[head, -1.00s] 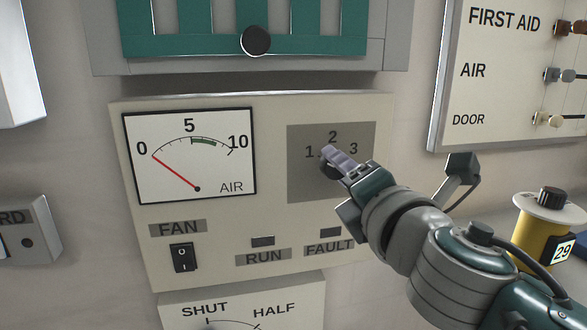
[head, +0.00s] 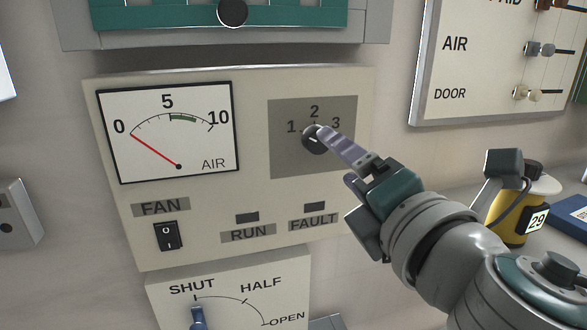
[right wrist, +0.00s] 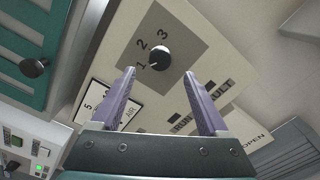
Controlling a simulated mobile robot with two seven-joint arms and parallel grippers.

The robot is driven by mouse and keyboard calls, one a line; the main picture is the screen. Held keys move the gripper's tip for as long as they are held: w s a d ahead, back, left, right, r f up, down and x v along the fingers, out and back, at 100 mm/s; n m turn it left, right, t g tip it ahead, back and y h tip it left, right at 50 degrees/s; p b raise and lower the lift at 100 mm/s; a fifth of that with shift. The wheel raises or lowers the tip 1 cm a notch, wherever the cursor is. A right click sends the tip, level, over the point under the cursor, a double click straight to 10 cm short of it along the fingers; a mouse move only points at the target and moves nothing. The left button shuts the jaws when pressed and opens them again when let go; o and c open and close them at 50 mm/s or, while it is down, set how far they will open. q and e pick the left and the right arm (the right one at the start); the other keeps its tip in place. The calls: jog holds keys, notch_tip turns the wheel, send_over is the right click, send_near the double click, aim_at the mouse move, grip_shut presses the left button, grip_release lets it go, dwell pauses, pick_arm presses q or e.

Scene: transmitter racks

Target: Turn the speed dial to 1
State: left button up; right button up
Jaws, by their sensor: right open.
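The speed dial (head: 312,142) is a round black knob on a grey plate (head: 285,155) marked 1, 2 and 3. In the head view a finger partly covers it. In the right wrist view the whole dial (right wrist: 160,56) shows, and its small white mark points toward the 1. My right gripper (head: 335,155) is open in front of the dial, at its lower right in the head view. In the right wrist view the purple fingers of the gripper (right wrist: 160,73) are spread, with the dial beyond the gap between their tips and nothing held. My left gripper is not in view.
The panel also carries an AIR meter (head: 168,130) with its needle at 0, a FAN rocker switch (head: 168,236) and RUN and FAULT lamps. A SHUT/HALF/OPEN panel (head: 240,285) is below. A yellow spool (head: 508,220) stands at the right.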

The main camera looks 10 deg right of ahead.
jog(key=shift+s, duration=1.65)
jog(key=shift+d, duration=0.1)
jog(key=s+d+f+m+g+h, duration=0.25)
jog(key=s+f+m+g, duration=0.25)
jog(key=s+m, duration=0.3)
jog(key=s+d+f+m+g+h, duration=0.1)
jog(key=s+d+f+m+g, duration=0.4)
jog(key=m, duration=0.5)
jog(key=s+a+f+m+g+y, duration=0.3)
jog(key=s+a+m+g, duration=0.1)
jog(key=s, duration=0.5)
notch_tip(320, 180, up, 38)
jog(key=s+p, duration=0.1)
jog(key=p, duration=3.8)
jog(key=shift+a+r+m, duration=0.15)
jog(key=shift+a+m, duration=0.15)
jog(key=shift+a, duration=0.05)
